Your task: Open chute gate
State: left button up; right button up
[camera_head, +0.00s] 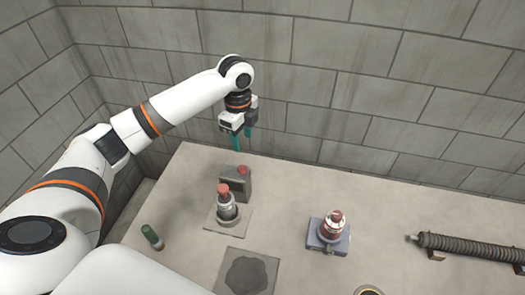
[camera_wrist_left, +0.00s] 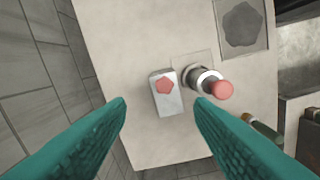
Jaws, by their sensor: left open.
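I cannot tell for sure which part is the chute gate. A grey box with a red pentagon on top (camera_head: 242,186) stands at the back left of the table; it also shows in the left wrist view (camera_wrist_left: 168,98). Just in front of it, a metal cylinder with a red cap (camera_head: 227,209) stands on a square plate; the wrist view shows it too (camera_wrist_left: 207,79). My left gripper (camera_head: 241,141) is open and empty, its teal fingers pointing down above and behind the box. In the wrist view the box lies between the fingertips (camera_wrist_left: 160,104), apart from them. My right gripper is out of view.
A flat plate with a dark pentagonal patch (camera_head: 246,275) lies in front. A red-topped device on a blue-grey base (camera_head: 328,234) stands mid-table. A ribbed tube (camera_head: 470,247) lies at right, a green cylinder (camera_head: 152,236) at left. A block wall (camera_head: 350,90) closes the back.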

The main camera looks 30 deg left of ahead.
aim_at(242, 168)
pick_arm(q)
jog(key=f+p, duration=0.1)
jog(key=f, duration=0.2)
jog(key=f+p, duration=0.1)
jog(key=f, duration=0.3)
jog(key=f+p, duration=0.1)
jog(key=f, duration=0.3)
jog(key=shift+s+a+f, duration=0.2)
jog(key=shift+s, duration=0.15)
